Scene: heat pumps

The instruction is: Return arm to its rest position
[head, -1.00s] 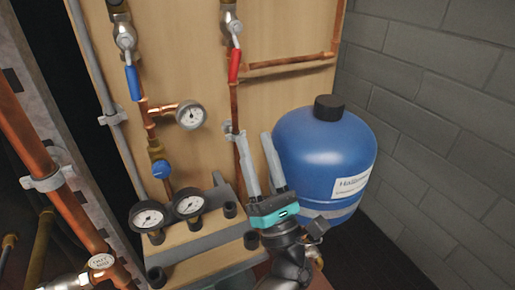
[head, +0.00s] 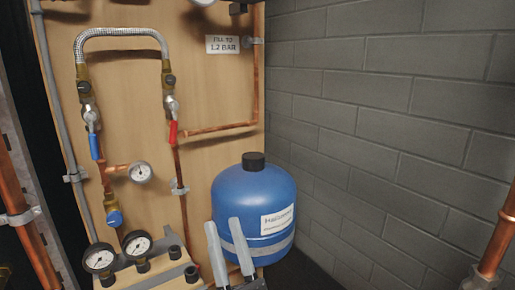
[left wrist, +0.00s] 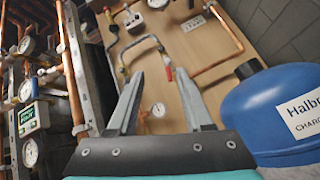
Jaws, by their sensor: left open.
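My left gripper (head: 229,254) shows at the bottom of the head view, its two pale grey fingers pointing up and apart with nothing between them. It stands in front of the lower left part of the blue vessel (head: 254,205). In the left wrist view the open fingers (left wrist: 158,100) point at the wooden board (left wrist: 188,48), and the blue vessel (left wrist: 275,110) is on the right. I cannot tell from these views whether the gripper touches the vessel. The rest of the left arm is out of the head view. My right gripper is not in view.
The board carries a blue-handled valve (head: 95,145), a red-handled valve (head: 173,132), a braided hose (head: 120,33) and copper pipes. Pressure gauges (head: 137,243) sit on a rack at lower left. A block wall (head: 390,130) is on the right. Another copper pipe (head: 498,240) stands at far right.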

